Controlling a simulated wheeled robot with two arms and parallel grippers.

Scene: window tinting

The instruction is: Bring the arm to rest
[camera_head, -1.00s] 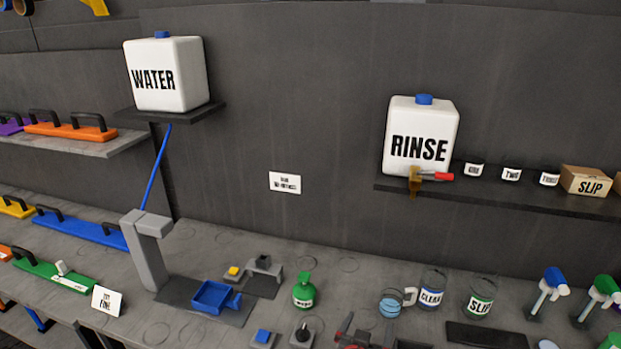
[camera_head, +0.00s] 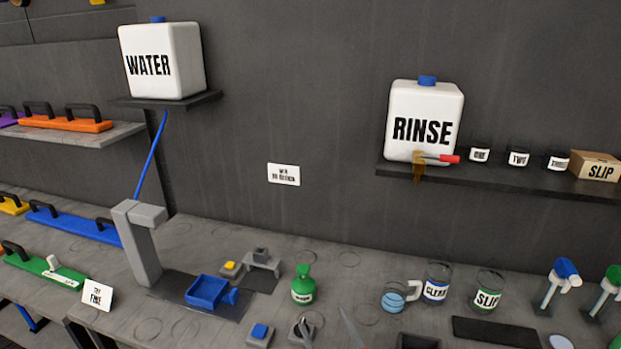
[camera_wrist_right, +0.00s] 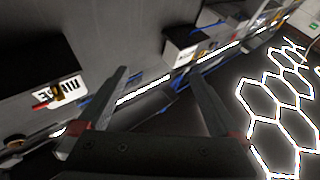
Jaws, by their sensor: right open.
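My right gripper (camera_head: 328,328) shows only as thin grey fingertips at the bottom edge of the head view, over the front of the bench. In the right wrist view the right gripper (camera_wrist_right: 155,95) has its two dark fingers spread wide, with nothing between them. The fingers show red at their bases. My left gripper is in neither view.
The grey bench (camera_head: 220,250) carries a blue tray (camera_head: 207,291), a green bottle (camera_head: 303,287), a CLEAN jar (camera_head: 437,284) and a SLIP jar (camera_head: 488,291). WATER (camera_head: 160,60) and RINSE (camera_head: 424,118) jugs stand on shelves. Bright hexagon lights (camera_wrist_right: 270,100) show in the wrist view.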

